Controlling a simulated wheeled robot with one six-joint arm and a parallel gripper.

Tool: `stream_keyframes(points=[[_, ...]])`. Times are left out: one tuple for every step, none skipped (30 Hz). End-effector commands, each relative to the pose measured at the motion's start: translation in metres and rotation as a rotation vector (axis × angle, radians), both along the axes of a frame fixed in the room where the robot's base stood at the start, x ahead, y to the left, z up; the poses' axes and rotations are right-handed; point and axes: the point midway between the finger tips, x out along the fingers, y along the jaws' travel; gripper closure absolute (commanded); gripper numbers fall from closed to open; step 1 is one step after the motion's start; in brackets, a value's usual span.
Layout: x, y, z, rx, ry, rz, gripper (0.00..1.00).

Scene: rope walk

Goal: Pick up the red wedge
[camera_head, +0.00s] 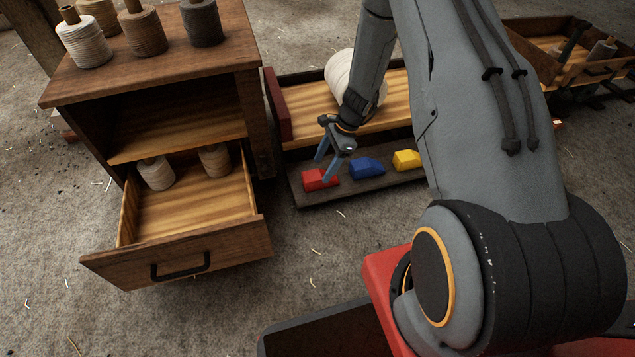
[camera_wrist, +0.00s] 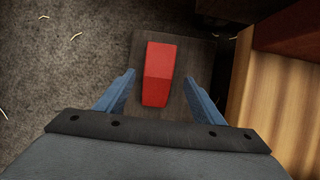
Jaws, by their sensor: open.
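The red wedge (camera_head: 318,180) lies at the left end of a dark low board in the head view. In the wrist view the red wedge (camera_wrist: 158,73) lies lengthwise, its near end between the fingertips. My gripper (camera_head: 325,163) is open and sits at the red wedge, its fingers reaching down over it in the head view. In the wrist view my gripper (camera_wrist: 158,88) has one finger on each side of the wedge, with gaps showing on both sides. I cannot tell the exact height of the fingertips above the board.
A blue wedge (camera_head: 366,168) and a yellow wedge (camera_head: 407,160) lie to the right on the same dark board (camera_head: 345,192). Behind is a wooden tray (camera_head: 305,100) with a large white spool (camera_head: 352,80). A cabinet (camera_head: 150,70) with an open drawer (camera_head: 190,215) stands left.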

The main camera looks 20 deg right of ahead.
Motion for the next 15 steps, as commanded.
stream_keyframes(points=[[0.0, 0.002, -0.006, 0.0, 0.001, 0.001, 0.38], [0.0, 0.003, -0.007, -0.001, 0.0, 0.001, 0.38], [0.0, 0.003, -0.008, -0.001, 0.0, 0.001, 0.38], [0.0, 0.003, -0.009, -0.001, 0.0, 0.001, 0.38], [0.0, 0.004, -0.01, -0.001, 0.0, 0.001, 0.38], [-0.001, 0.005, -0.013, -0.001, 0.0, 0.001, 0.38], [-0.001, 0.006, -0.016, -0.001, 0.0, 0.001, 0.38], [-0.001, 0.007, -0.018, -0.001, 0.001, 0.001, 0.38], [-0.002, 0.009, -0.023, -0.001, 0.0, 0.002, 0.38], [-0.002, 0.01, -0.026, -0.001, 0.0, 0.002, 0.38], [-0.002, 0.012, -0.029, -0.001, 0.001, 0.001, 0.38], [-0.002, 0.014, -0.034, 0.0, 0.001, 0.0, 0.38], [-0.003, 0.015, -0.037, 0.0, 0.001, 0.001, 0.38], [-0.003, 0.017, -0.042, 0.0, 0.0, 0.002, 0.38], [-0.003, 0.019, -0.046, -0.001, 0.0, 0.003, 0.38]])
